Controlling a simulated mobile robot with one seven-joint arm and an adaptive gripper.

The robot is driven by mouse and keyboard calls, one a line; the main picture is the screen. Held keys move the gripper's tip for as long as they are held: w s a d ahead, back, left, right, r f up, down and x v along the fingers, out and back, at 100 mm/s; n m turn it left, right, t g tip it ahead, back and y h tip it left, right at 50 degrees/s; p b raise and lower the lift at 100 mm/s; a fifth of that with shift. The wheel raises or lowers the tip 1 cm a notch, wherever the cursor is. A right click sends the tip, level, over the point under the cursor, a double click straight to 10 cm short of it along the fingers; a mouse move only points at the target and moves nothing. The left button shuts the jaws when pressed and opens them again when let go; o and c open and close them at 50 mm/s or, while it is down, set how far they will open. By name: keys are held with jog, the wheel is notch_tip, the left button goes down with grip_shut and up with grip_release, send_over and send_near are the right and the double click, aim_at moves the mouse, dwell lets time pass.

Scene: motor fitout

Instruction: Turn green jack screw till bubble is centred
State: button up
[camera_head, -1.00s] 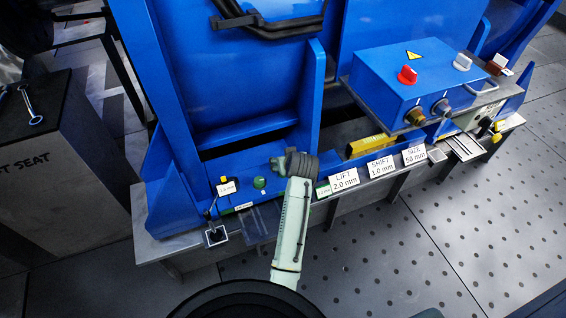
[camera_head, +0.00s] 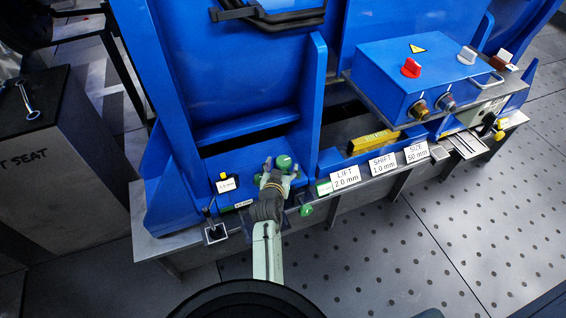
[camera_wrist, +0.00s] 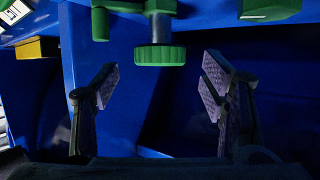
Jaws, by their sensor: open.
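A green knurled screw head (camera_wrist: 160,55) on a dark stem shows top centre in the wrist view, just beyond the open fingers of my gripper (camera_wrist: 161,82) and between them. The fingers are apart and empty. In the head view my gripper (camera_head: 281,174) is at the front of the blue motor base, beside a round green knob (camera_head: 284,162). Another green knob (camera_head: 305,210) sits lower right at the bench edge. I cannot tell which knob is the one in the wrist view. A yellow bar (camera_head: 375,141), perhaps the level, lies to the right; no bubble can be made out.
Cards for LIFT (camera_head: 345,177), SHIFT (camera_head: 382,164) and SIZE (camera_head: 416,152) stand along the front edge. A blue control box (camera_head: 430,80) with knobs is at right. A dark-topped stand (camera_head: 35,110) with a spanner is at left. The perforated floor in front is clear.

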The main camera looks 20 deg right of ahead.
aim_at(283, 163)
jog(key=shift+x, duration=1.55)
jog(key=c, duration=1.1)
jog(key=y+p, duration=0.1)
jog(key=p, duration=0.2)
jog(key=shift+r+n, duration=0.25)
jog(key=shift+n, duration=0.15)
jog(key=shift+c, duration=0.2)
jog(key=shift+p, duration=0.45)
jog(key=shift+f+n+t+y+p, duration=0.1)
jog(key=shift+n+t+y+p, duration=0.2)
jog(key=shift+f, duration=0.2)
jog(key=o, duration=1.1)
